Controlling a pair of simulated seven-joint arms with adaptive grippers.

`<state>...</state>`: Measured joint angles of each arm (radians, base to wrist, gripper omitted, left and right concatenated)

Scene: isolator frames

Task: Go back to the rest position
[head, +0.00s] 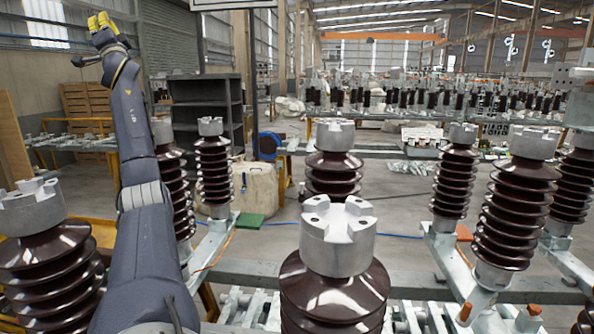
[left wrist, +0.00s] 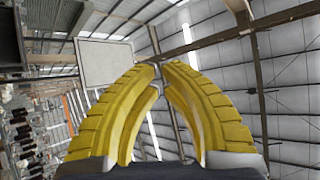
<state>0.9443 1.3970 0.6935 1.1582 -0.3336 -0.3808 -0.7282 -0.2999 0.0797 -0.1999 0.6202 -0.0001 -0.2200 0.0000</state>
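My left gripper (head: 103,28) is raised high at the upper left of the head view, at the end of my grey upright arm. Its yellow fingers also show in the left wrist view (left wrist: 158,68), curving inward with their tips together and nothing seen between them. It is well above and away from the insulators. My right gripper is not in view. A brown ribbed insulator with a grey metal cap (head: 338,245) stands upright at the front centre. Another insulator (head: 45,225) stands at the left, partly behind my arm.
More upright insulators stand at the right (head: 515,205) and behind (head: 213,165) on grey metal frames (head: 405,285). A dark shelf (head: 208,105) and a pale container (head: 255,190) stand behind. The air around my left gripper looks free, with walls and roof far off.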

